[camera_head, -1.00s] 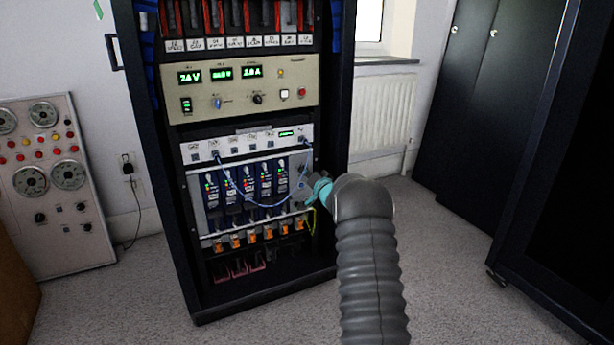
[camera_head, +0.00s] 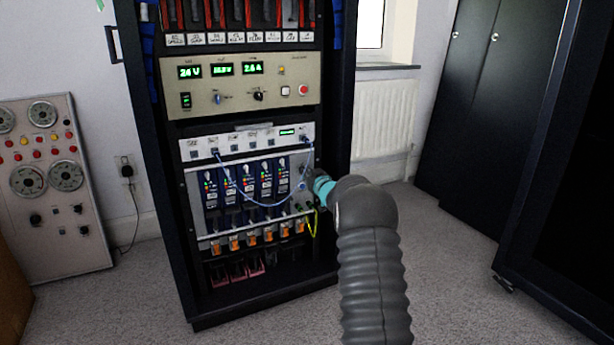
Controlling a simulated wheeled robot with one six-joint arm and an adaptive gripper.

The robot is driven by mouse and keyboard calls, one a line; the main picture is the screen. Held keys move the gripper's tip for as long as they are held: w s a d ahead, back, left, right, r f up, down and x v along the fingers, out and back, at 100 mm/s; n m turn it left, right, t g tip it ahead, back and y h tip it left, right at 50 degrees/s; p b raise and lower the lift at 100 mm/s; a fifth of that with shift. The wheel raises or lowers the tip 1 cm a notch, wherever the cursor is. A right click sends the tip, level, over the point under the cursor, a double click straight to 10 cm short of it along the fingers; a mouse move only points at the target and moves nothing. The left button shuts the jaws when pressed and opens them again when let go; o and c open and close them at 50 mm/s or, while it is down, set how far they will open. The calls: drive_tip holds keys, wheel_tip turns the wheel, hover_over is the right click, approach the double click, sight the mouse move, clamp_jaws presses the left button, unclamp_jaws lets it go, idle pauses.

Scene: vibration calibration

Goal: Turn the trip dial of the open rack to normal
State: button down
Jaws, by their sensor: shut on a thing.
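The open rack (camera_head: 163,205) is a tall black cabinet with its front uncovered. Its lower module panel (camera_head: 194,192) holds several blue modules (camera_head: 248,182) with small coloured lights. My gripper (camera_head: 311,180) is a small dark tip beyond a teal ring on my grey arm, at the right edge of this panel. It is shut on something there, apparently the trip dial. The dial itself is hidden behind the gripper, so its setting cannot be read.
A blue cable (camera_head: 262,204) loops across the modules, close to my gripper. A yellow-green wire (camera_head: 315,224) hangs just below it. A beige power unit (camera_head: 240,85) sits above. A dark cabinet (camera_head: 545,200) stands at right. Grey floor (camera_head: 440,290) is clear between.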

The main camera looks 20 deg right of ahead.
drive_tip(key=n, duration=0.9)
drive_tip(key=shift+a+f, duration=0.15)
drive_tip(key=shift+a, duration=0.1)
drive_tip(key=shift+n, duration=0.4)
drive_tip(key=c, duration=1.2)
unclamp_jaws()
drive_tip(key=shift+c, duration=0.2)
drive_tip(key=shift+s, duration=0.1)
drive_tip(key=s, duration=1.1)
drive_tip(key=shift+s+d, duration=0.2)
drive_tip(key=shift+s, duration=0.2)
